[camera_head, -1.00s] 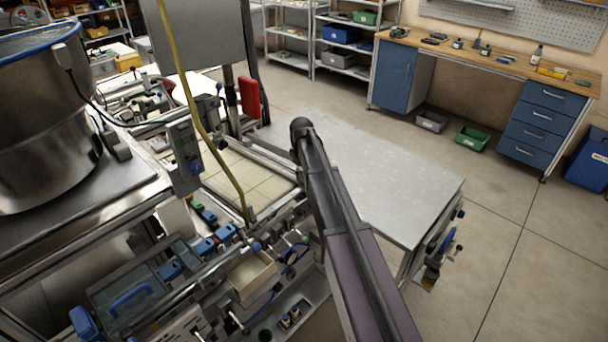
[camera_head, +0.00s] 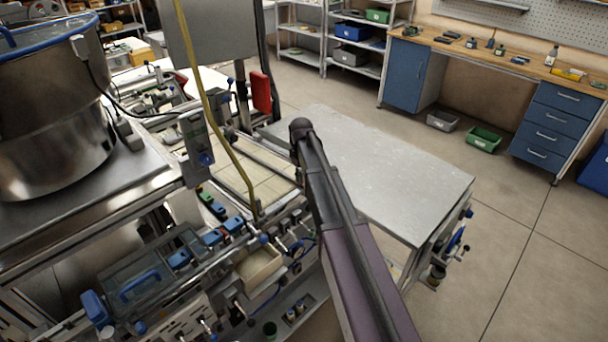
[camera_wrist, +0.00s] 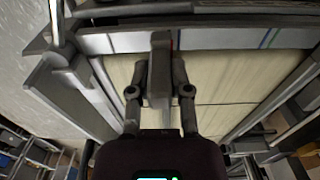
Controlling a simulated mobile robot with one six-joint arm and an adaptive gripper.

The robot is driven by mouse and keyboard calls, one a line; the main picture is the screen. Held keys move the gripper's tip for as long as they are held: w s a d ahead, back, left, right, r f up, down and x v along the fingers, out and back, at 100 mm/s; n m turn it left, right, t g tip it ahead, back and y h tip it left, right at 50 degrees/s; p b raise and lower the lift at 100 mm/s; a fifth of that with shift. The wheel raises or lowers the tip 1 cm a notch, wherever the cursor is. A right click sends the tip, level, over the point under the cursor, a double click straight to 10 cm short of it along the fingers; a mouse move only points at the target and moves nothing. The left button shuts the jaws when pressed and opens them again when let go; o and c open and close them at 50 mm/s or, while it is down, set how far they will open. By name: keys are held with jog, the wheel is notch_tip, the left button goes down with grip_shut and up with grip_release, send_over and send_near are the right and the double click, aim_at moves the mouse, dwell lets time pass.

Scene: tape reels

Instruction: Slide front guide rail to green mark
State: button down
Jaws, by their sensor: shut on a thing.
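In the wrist view, my gripper (camera_wrist: 160,78) has its two dark fingers on either side of a narrow grey upright piece (camera_wrist: 160,62), shut on it. The piece reaches up to the rail across the top and appears to be part of the front guide rail; its exact join is hard to tell. A pale strip (camera_wrist: 222,39) runs along that edge. A red mark shows just right of the held piece, partly hidden. In the head view, my arm hides the gripper.
Cream slats (camera_wrist: 225,72) lie under my fingers in the wrist view, with frame bars at both sides. In the head view, a yellow hose (camera_head: 215,110) hangs over the machine bed left of my arm. A bare grey table (camera_head: 385,165) stands to the right.

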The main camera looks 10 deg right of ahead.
jog(key=c, duration=0.6)
grip_release()
jog(key=shift+w+d, duration=0.1)
jog(key=shift+w, duration=0.05)
jog(key=shift+o, duration=0.2)
jog(key=shift+r, duration=0.1)
notch_tip(320, 180, up, 14)
jog(key=p, duration=1.4)
jog(key=shift+s, duration=0.2)
jog(key=shift+f, duration=0.2)
notch_tip(320, 180, down, 14)
jog(key=b, duration=1.3)
jog(key=shift+r+b, duration=0.25)
jog(key=shift+b, duration=0.1)
grip_shut()
